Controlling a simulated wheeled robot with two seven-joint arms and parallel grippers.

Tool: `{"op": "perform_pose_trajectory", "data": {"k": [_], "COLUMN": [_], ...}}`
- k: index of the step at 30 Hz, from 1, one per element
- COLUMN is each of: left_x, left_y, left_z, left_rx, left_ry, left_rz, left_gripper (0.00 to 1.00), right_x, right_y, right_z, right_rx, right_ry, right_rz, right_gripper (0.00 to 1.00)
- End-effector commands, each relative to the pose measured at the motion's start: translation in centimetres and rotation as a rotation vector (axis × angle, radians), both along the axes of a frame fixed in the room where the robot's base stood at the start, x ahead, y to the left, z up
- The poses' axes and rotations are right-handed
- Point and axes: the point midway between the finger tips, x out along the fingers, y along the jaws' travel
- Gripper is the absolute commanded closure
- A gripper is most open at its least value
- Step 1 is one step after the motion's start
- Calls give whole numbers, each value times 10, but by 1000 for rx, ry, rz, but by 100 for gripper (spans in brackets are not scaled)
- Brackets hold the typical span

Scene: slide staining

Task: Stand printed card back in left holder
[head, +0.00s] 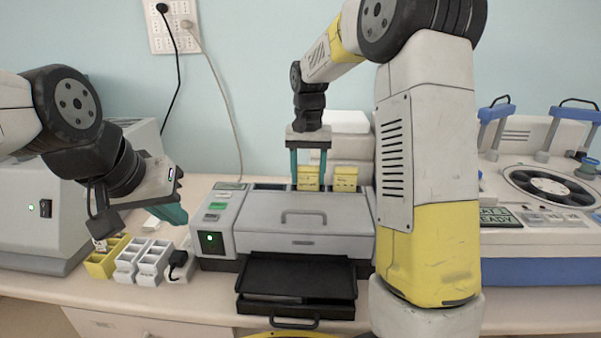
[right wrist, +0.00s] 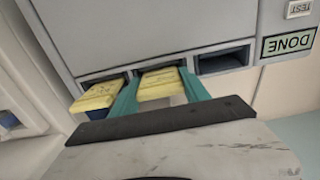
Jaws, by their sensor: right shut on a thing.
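My right gripper (head: 308,186) reaches down behind the grey machine (head: 300,215). Its teal fingers are shut on a yellow block-like piece (head: 308,175), which also shows between the fingers in the right wrist view (right wrist: 160,85), at the middle slot. A second yellow piece (head: 345,177) is beside it, in the adjoining slot (right wrist: 98,97). I cannot tell which piece, if either, is the printed card. My left gripper (head: 176,214) hangs above the small holders at the left; its teal fingers overlap, so its opening is unclear.
An empty slot (right wrist: 224,60) is beside the held piece. A yellow holder (head: 104,262) and white holders (head: 147,268) stand on the bench at left. A black tray (head: 296,280) sticks out of the machine's front. A centrifuge-like device (head: 540,240) is at right.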

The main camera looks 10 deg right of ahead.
Motion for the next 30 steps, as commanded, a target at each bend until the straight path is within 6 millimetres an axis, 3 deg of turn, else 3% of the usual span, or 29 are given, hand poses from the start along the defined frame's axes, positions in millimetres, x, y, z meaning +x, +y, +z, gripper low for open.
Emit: {"op": "perform_pose_trajectory", "data": {"k": [8,9,12,23,30], "left_x": [0,0,0,0,0], "left_y": [0,0,0,0,0], "left_z": [0,0,0,0,0], "left_rx": [0,0,0,0,0], "left_ry": [0,0,0,0,0], "left_rz": [0,0,0,0,0], "left_gripper": [100,100,100,100,100], "right_x": [0,0,0,0,1], "right_y": [0,0,0,0,1], "right_z": [-2,-3,-3,0,36], "right_rx": [0,0,0,1,1], "right_ry": [0,0,0,-2,-5], "right_rz": [0,0,0,0,1], "right_gripper": [92,44,25,24,24]}}
